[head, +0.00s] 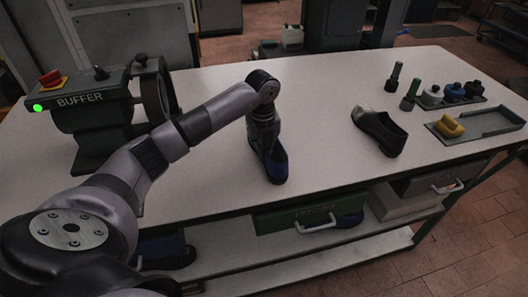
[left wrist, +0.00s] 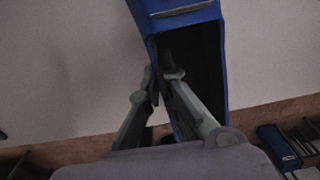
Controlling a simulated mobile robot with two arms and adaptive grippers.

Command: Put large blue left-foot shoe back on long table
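A blue shoe (head: 276,168) with a dark inside is at the middle of the long table (head: 325,150), one end toward the front edge. My left gripper (head: 264,140) reaches down onto it from above and hides part of it. In the left wrist view, the blue shoe (left wrist: 185,20) lies between and beyond the fingers. One finger of my left gripper (left wrist: 157,74) is outside the shoe's side wall and the other is inside its opening, with the wall pinched between them. Whether the sole touches the tabletop is hard to tell. My right gripper is not in view.
A BUFFER machine (head: 80,110) stands at the left. A black shoe (head: 379,132), several small bottles and brushes, and a grey tray (head: 480,125) with a yellow item (head: 449,126) are at the right. A green drawer (head: 290,217) and lower shelf hold blue shoes. Tabletop around the gripper is clear.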

